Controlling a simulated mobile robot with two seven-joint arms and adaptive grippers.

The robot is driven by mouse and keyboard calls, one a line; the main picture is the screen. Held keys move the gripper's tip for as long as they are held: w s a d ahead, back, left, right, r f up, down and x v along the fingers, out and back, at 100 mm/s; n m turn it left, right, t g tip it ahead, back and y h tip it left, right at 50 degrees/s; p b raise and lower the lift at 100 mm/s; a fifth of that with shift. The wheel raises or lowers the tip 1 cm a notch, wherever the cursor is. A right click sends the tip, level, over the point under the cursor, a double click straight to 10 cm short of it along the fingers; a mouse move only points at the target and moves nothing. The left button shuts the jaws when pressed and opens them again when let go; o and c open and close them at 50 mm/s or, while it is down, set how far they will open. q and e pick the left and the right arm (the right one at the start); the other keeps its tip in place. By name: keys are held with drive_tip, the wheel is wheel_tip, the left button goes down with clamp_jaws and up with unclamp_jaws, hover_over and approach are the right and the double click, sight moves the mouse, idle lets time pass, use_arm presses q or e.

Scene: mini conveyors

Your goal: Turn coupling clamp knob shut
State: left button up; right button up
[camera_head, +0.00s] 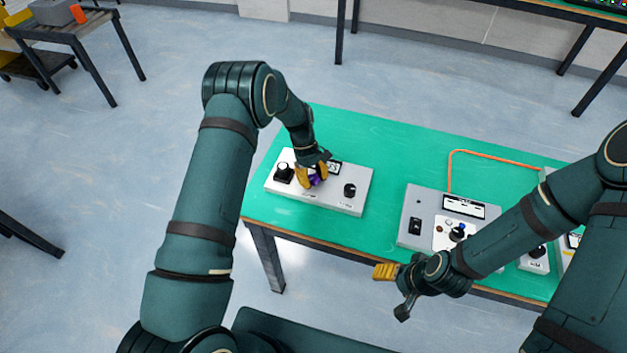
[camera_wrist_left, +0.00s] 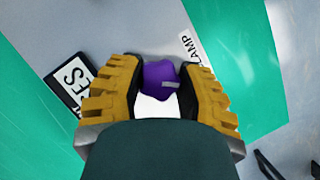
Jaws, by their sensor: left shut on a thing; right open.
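A purple knob (camera_wrist_left: 161,75) with a grey mark sits on a light grey box (camera_head: 336,202) on the green table. In the wrist view a label reading "LAMP" is next to it, its start perhaps hidden. My left gripper (camera_head: 312,177) has yellow fingers and comes down on the box from above. It is shut on the purple knob, with a finger on each side, as the left wrist view (camera_wrist_left: 165,90) shows. My right gripper (camera_head: 392,290) is open and empty, in front of the table's front edge, apart from the boxes.
Black knobs stand on the same box left (camera_head: 284,172) and right (camera_head: 350,190) of my left gripper. A grey control box (camera_head: 418,205) with a display stands to the right, with an orange cable (camera_head: 490,155) behind it. The green table (camera_head: 375,145) is clear behind the boxes.

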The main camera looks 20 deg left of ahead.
use_arm(q)
drive_tip(key=shift+s+f+m+g, duration=0.1)
drive_tip(key=shift+m+g, duration=0.2)
drive_tip(key=shift+m, duration=0.2)
drive_tip(key=o, duration=1.2)
drive_tip(key=shift+r, duration=0.2)
drive_tip(key=v, duration=1.2)
drive_tip(key=shift+d, duration=0.2)
drive_tip(key=shift+f, duration=0.1)
